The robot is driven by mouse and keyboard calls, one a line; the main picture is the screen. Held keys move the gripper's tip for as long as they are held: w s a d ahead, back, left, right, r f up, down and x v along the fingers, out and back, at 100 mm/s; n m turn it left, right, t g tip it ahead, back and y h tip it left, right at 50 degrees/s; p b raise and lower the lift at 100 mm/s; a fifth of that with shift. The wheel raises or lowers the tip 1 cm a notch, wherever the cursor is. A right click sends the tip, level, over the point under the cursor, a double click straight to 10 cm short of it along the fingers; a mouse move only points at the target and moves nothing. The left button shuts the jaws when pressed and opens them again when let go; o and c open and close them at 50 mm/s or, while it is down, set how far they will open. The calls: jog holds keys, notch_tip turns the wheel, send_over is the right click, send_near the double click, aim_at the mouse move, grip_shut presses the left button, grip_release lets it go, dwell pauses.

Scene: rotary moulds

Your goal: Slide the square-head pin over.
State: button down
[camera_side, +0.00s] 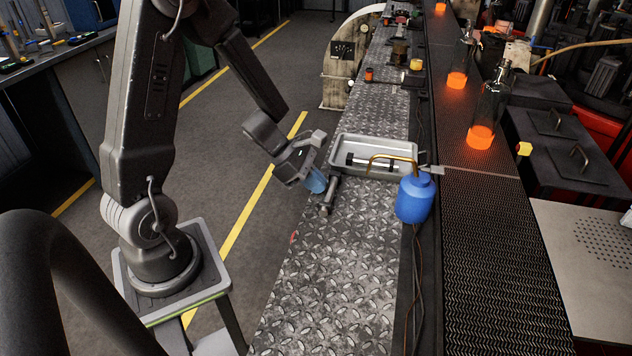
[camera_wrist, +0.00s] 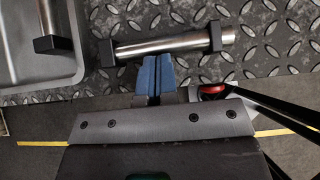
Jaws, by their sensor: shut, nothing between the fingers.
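A square-head pin (camera_wrist: 165,45), a silver rod with a black square block at its left end and a black collar near its right end, lies on the diamond-plate bench in the wrist view. It shows in the side view (camera_side: 329,197) just outside the tray's near-left corner. My gripper (camera_wrist: 154,75) is shut and empty. Its blue fingertips are beside the middle of the rod; I cannot tell whether they touch it. The side view shows my gripper (camera_side: 315,183) low over the bench's left edge, left of the pin.
A grey metal tray (camera_wrist: 75,68) sits close to the pin's square end. It holds another rod with black ends (camera_side: 376,163). A blue oil can (camera_side: 414,200) with a brass spout stands to the right. The near bench surface (camera_side: 330,290) is clear.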

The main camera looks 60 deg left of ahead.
jog(key=w+d, duration=0.5)
jog(key=shift+w+d, duration=0.2)
jog(key=shift+d, duration=0.05)
jog(key=shift+s+a, duration=0.1)
